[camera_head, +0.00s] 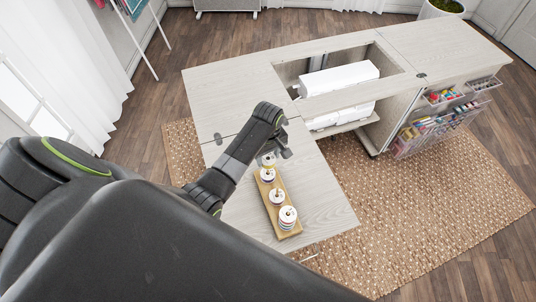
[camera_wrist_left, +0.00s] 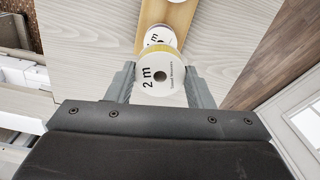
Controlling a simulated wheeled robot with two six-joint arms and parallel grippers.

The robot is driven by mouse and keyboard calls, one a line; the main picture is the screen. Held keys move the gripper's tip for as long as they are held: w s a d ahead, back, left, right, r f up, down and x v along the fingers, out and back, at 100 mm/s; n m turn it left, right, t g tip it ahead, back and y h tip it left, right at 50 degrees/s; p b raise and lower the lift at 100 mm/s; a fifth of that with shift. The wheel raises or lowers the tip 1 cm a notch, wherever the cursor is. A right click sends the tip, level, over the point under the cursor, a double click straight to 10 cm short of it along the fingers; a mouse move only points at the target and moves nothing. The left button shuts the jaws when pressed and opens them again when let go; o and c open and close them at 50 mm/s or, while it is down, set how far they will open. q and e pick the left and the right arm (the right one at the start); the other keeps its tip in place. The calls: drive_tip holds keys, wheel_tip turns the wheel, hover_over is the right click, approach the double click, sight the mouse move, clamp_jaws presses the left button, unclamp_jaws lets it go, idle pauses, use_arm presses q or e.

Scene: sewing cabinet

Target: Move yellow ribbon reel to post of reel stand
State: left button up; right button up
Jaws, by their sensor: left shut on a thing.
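The yellow ribbon reel (camera_wrist_left: 160,72) has a white face marked "2 m" and a yellow rim in the left wrist view. My left gripper (camera_wrist_left: 161,84) is shut on it, one finger on each side. In the head view my left gripper (camera_head: 273,157) is at the far end of the reel stand, a wooden board (camera_head: 270,208) with several stacked white-faced reels. The stand also shows in the left wrist view (camera_wrist_left: 182,14), beyond the held reel. I cannot tell whether the held reel touches the stand or a post. My right gripper is not in view.
The stand lies on a pale wooden leaf (camera_head: 325,203) of the sewing cabinet. A white sewing machine (camera_head: 338,79) sits in the cabinet opening behind. Clear bins of supplies (camera_head: 440,125) hang at the right. The leaf is bare right of the stand.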

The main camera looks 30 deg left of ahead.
use_arm(q)
drive_tip(key=shift+f, duration=0.15)
drive_tip(key=shift+f+b, duration=0.55)
drive_tip(key=shift+f, duration=0.3)
drive_tip(key=shift+f+b, duration=0.3)
drive_tip(key=shift+f, duration=0.2)
drive_tip(key=o, duration=1)
